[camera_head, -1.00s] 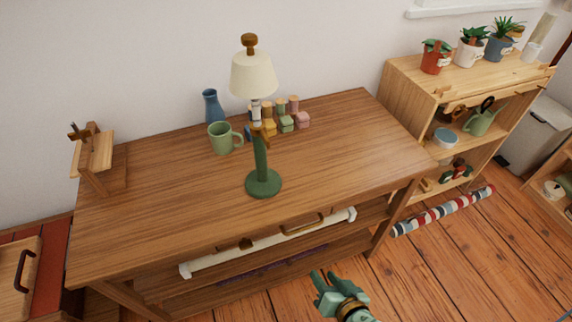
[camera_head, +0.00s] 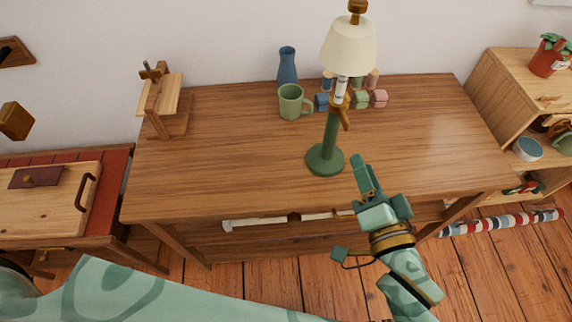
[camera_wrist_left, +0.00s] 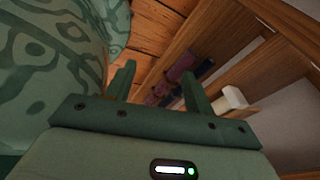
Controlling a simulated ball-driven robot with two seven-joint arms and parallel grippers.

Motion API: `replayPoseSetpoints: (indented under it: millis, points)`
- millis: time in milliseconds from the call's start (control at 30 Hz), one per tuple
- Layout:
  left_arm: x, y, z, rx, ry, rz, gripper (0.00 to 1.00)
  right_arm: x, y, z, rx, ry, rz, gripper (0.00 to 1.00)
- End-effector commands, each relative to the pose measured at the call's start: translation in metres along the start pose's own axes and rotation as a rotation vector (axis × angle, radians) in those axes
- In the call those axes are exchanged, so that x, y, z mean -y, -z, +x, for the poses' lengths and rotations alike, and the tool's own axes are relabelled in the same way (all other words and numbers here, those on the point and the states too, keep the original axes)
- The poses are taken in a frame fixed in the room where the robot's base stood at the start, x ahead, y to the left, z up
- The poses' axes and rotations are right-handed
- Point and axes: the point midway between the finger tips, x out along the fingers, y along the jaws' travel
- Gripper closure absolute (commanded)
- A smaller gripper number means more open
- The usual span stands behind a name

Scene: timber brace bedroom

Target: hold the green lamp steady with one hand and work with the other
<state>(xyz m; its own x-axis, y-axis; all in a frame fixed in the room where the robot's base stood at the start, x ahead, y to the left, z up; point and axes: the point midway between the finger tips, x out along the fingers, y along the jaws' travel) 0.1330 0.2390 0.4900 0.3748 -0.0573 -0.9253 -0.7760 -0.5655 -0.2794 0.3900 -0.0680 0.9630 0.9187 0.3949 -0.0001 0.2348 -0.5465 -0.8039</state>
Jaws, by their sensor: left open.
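The green lamp (camera_head: 331,140) stands upright on the wooden table (camera_head: 230,160), with a round green base, a cream shade (camera_head: 349,47) and a brown knob on top. A brown wooden piece sits on its stem below the shade. My right gripper (camera_head: 363,172) is just right of the lamp's base in the picture, fingers pointing up the view; I see no contact, and its finger gap is hard to make out. My left gripper (camera_wrist_left: 158,85) shows in the left wrist view with its fingers apart and nothing between them, near the table's lower part. The lamp is not in that view.
A green mug (camera_head: 291,103), a blue vase (camera_head: 287,65) and several small coloured blocks (camera_head: 361,100) stand behind the lamp. A wooden stand (camera_head: 160,105) is at the table's back left. A shelf unit (camera_head: 500,85) stands right. The table's front left is clear.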

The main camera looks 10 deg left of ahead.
Motion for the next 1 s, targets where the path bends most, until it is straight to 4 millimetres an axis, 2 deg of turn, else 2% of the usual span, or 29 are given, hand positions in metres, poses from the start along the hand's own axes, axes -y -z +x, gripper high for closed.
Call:
replayPoseSetpoints:
  millis: [33, 100, 167, 267, 400, 533, 600, 700, 800, 1000]
  points:
    - [0.024, 0.026, -0.005, -0.068, 0.059, 0.138, 0.47, 0.000, 0.000, 0.000, 0.000, 0.000, 0.000, 0.64]
    - [0.053, 0.065, -0.018, -0.154, 0.152, 0.351, 0.47, 0.000, 0.000, 0.000, 0.000, 0.000, 0.000, 0.64]
    - [0.076, 0.098, -0.033, -0.219, 0.241, 0.529, 0.47, 0.000, 0.000, 0.000, 0.000, 0.000, 0.000, 0.64]
    - [0.106, 0.154, -0.067, -0.309, 0.407, 0.815, 0.47, 0.000, 0.000, 0.000, 0.000, 0.000, 0.000, 0.64]
    - [0.134, 0.225, -0.131, -0.388, 0.674, 1.186, 0.47, 0.000, 0.000, 0.000, 0.000, 0.000, 0.000, 0.64]
    - [0.151, 0.281, -0.200, -0.401, 0.951, 1.485, 0.47, 0.000, 0.000, 0.000, 0.000, 0.000, 0.000, 0.64]
    - [0.165, 0.307, -0.230, -0.349, 1.118, 1.646, 0.47, 0.000, 0.000, 0.000, 0.000, 0.000, 0.000, 0.64]
    - [0.196, 0.338, -0.251, -0.166, 1.343, 1.888, 0.47, 0.000, 0.000, 0.000, 0.000, -0.001, -0.001, 0.64]
    - [0.222, 0.357, -0.258, 0.020, 1.477, 2.054, 0.47, 0.000, 0.000, 0.000, 0.000, -0.001, -0.001, 0.64]
    - [0.242, 0.375, -0.261, 0.186, 1.566, 2.177, 0.47, 0.000, 0.000, 0.000, 0.000, 0.000, -0.001, 0.64]
